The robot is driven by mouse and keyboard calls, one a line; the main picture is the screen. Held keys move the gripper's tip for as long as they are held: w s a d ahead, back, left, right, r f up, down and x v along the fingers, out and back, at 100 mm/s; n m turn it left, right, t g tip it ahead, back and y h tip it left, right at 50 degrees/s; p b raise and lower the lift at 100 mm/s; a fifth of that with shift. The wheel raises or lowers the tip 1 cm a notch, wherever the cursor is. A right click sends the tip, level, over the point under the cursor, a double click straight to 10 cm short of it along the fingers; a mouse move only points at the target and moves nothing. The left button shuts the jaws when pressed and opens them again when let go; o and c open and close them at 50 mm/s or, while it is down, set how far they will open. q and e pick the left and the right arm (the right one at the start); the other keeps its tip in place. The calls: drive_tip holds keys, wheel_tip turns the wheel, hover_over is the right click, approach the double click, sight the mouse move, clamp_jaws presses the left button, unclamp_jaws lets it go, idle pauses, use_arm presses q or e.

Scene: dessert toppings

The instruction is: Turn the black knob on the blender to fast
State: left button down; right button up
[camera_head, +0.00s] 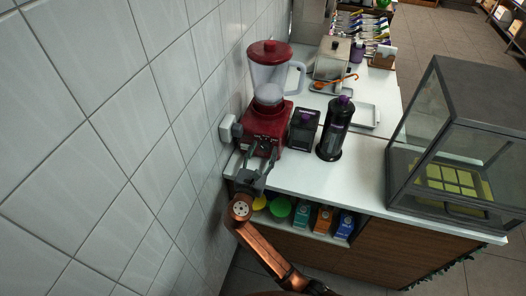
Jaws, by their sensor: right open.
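A red blender (265,119) with a clear jar (268,83) and a red lid stands on the white counter beside the tiled wall. Its dark knob (266,144) sits low on the front of the base and is partly hidden by my gripper. My right gripper (261,153) is open, with its two fingers reaching up to the blender's front, around the knob area. I cannot tell whether the fingers touch the knob, and its setting is too small to read. My left gripper is not in view.
A small black container (303,130) and a tall black canister (336,130) stand right of the blender. A glass display case (455,140) is at the right. Cartons and bowls (279,208) fill the shelf below. The counter between canister and case is clear.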

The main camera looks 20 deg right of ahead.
drive_tip(key=shift+c, duration=1.1)
drive_tip(key=c, duration=0.9)
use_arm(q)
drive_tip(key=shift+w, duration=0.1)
